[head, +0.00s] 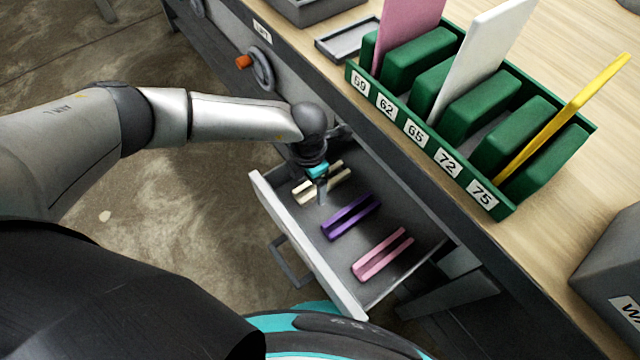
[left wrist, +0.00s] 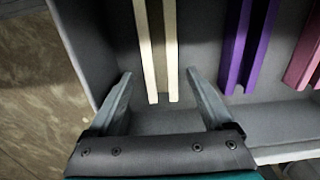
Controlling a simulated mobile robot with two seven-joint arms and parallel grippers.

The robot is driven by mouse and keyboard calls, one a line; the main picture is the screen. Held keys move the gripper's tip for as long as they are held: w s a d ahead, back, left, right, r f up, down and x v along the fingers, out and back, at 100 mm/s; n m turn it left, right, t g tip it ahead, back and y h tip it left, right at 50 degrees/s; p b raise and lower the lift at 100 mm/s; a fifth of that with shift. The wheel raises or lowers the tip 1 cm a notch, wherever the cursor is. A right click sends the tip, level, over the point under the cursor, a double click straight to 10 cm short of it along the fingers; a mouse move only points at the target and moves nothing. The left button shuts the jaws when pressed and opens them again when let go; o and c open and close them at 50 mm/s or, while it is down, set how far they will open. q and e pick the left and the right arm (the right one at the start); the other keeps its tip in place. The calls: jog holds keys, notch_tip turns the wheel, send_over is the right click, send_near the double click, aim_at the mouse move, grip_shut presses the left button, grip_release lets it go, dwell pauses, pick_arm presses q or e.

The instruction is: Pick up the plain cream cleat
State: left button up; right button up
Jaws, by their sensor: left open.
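The plain cream cleat (head: 305,193) lies in the open drawer (head: 415,252), at the end farthest from the pink one, partly hidden by my left gripper in the head view. My left gripper (head: 321,200) is open and hangs over the cream cleat. In the left wrist view the cream cleat (left wrist: 157,60) runs up the picture as two parallel strips. Its near end lies between the fingertips of my left gripper (left wrist: 160,80), with space on both sides. My right gripper is not in view.
A purple cleat (head: 350,217) and a pink cleat (head: 382,254) lie beside it in the drawer. The drawer's walls stand close around. Above is a wooden bench with a green numbered rack (head: 425,147) holding pink, white and yellow sheets. A grey tray (head: 347,40) lies behind.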

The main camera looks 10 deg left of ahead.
pick_arm(q)
jog(key=shift+f, duration=0.4)
grip_shut()
